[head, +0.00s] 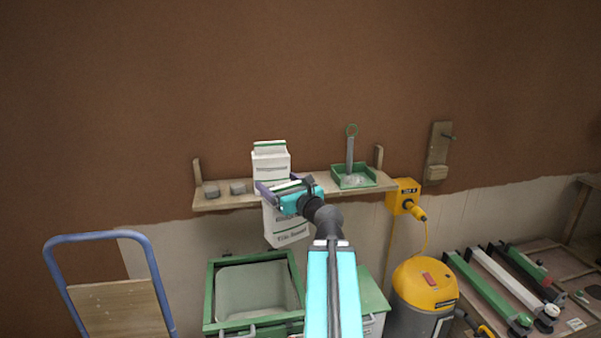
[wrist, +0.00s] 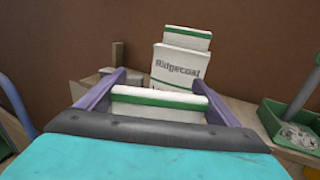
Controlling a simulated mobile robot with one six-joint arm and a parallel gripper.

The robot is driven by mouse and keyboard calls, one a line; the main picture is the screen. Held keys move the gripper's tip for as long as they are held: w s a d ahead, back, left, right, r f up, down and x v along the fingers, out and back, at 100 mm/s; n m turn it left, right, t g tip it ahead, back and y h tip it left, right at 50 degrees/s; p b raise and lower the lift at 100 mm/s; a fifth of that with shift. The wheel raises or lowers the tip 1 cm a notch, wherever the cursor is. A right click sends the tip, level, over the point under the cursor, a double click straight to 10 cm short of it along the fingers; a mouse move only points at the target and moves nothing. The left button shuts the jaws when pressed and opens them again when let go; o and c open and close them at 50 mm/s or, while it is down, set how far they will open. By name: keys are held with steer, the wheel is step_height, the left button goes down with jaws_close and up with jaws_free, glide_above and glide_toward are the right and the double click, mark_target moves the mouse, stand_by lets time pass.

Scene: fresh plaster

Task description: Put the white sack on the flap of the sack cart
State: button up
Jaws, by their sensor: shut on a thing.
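My gripper (head: 286,188) is shut on the top of a white sack (head: 287,228) with a green band. The sack hangs slightly tilted in front of the shelf edge, its lower part below the board. In the wrist view my gripper (wrist: 157,88) has its purple fingers at either side of the sack's top (wrist: 158,104). A second white sack (head: 270,164) stands on the shelf behind; in the wrist view this sack (wrist: 178,66) reads "Ridgecoat". The sack cart (head: 150,262) is at the lower left, with a blue frame and a wooden panel (head: 118,307). Its lower end is out of view.
Below are a green-rimmed bin (head: 212,296), a yellow vacuum (head: 425,285) and a yellow socket box (head: 402,195). Bare wall lies between shelf and cart.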

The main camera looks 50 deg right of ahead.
steer(key=w+a+f+n+y, duration=0.2)
steer(key=w+a+f+y, duration=0.15)
steer(key=a+f, duration=0.4)
steer(key=w+a+f+n+y, duration=0.2)
steer(key=w+a+f+y, duration=0.15)
steer(key=a, duration=0.65)
steer(key=w+a+f+n+y, duration=0.2)
steer(key=w+a+f+y, duration=0.1)
steer(key=w+a+f, duration=0.4)
steer(key=s+a+f+n+g+y, duration=0.1)
steer(key=s+a+n+g+y, duration=0.2)
steer(key=a, duration=0.8)
steer(key=s+a+f+n+g+y, duration=0.2)
steer(key=s+a+n+g+y, duration=0.2)
steer(key=a, duration=0.8)
steer(key=shift+f+n+y, duration=0.2)
steer(key=shift+n+y, duration=0.3)
steer(key=shift+y, duration=0.7)
steer(key=shift+s, duration=0.1)
